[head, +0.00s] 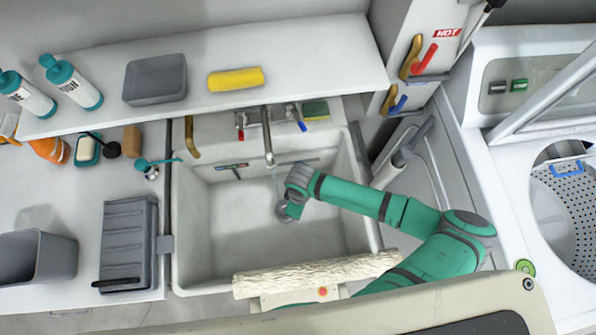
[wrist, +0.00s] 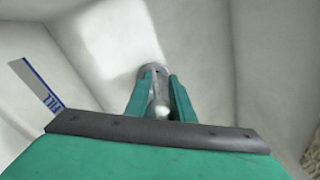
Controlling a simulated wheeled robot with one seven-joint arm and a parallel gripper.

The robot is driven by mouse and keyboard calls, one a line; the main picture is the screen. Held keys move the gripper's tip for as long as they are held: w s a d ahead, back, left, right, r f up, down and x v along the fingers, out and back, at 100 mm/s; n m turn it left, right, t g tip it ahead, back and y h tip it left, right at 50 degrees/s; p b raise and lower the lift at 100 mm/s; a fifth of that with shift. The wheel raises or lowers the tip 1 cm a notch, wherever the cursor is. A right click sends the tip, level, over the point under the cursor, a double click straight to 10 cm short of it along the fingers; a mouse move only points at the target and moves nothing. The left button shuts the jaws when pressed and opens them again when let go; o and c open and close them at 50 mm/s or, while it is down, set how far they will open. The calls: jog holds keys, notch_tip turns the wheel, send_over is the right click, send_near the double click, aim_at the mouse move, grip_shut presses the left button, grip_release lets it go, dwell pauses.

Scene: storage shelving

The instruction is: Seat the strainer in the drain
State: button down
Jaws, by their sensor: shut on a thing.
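My gripper (head: 293,211) is low inside the white sink (head: 215,235), pointing down at its floor. In the wrist view my gripper (wrist: 160,85) is shut on the strainer (wrist: 159,106), whose pale metal part shows between the two teal fingers. A grey round shape lies at the fingertips, at the sink floor in the head view. I cannot tell how much of it is the strainer's rim and how much is the drain (head: 283,213). The fingers and the strainer hide the drain opening, so whether the strainer is in it cannot be seen.
The faucet (head: 267,145) reaches over the sink's back edge. A rough white roll (head: 315,273) lies across the front edge. A grey lidded box (head: 128,245) stands on the left counter. A shelf (head: 200,75) with bottles, a grey tray and a yellow sponge runs above.

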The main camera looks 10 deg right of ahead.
jog(key=shift+f, duration=1.35)
dwell(0.4)
jog(key=c, duration=1.4)
grip_release()
jog(key=shift+c, duration=0.2)
jog(key=r, duration=1)
jog(key=shift+w+d+r, duration=0.25)
jog(key=shift+w+r, duration=0.15)
jog(key=shift+w, duration=0.1)
